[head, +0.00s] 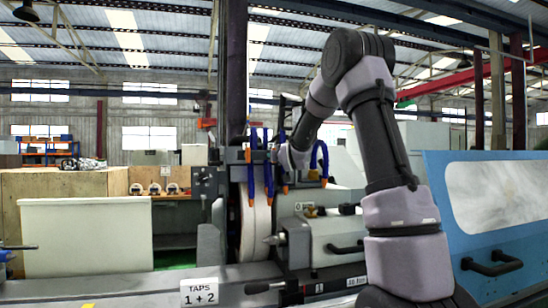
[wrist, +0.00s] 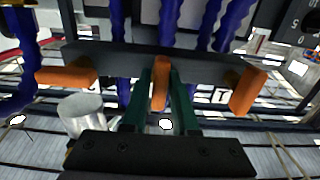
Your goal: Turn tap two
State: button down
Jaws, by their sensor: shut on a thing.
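A dark bar (wrist: 120,62) crosses the wrist view and carries three orange tap levers. The middle lever (wrist: 160,92) points down the picture, between the two green fingers of my gripper (wrist: 161,76), which is shut on it. The left lever (wrist: 66,76) lies nearly sideways, and the right lever (wrist: 246,94) is tilted. I cannot read which lever is tap two. In the head view, my gripper and the levers are hidden or too small to make out near the blue hoses.
Blue hoses (head: 268,180) with orange nozzles hang close around my wrist, beside the grinding wheel (head: 255,222). They also rise behind the bar in the wrist view (wrist: 170,22). A blue machine door (head: 436,200) with a black handle (head: 491,264) stands at right.

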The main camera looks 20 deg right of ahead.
jog(key=shift+f, duration=0.1)
jog(key=c, duration=0.8)
grip_release()
jog(key=s, duration=1.1)
jog(key=s+a+f+m+g, duration=0.1)
jog(key=s+f+g, duration=0.1)
jog(key=s, duration=1)
jog(key=s+a+f+m+g+y, duration=0.1)
jog(key=s+g, duration=0.4)
jog(key=s, duration=0.8)
jog(key=s+a+f+m+g+y, duration=0.1)
jog(key=s+f, duration=0.4)
jog(key=s, duration=0.7)
jog(key=a+m+g, duration=0.1)
jog(key=a+g, duration=0.1)
jog(key=shift+s+a+g, duration=0.15)
jog(key=shift+a+g, duration=0.1)
jog(key=shift+g, duration=0.15)
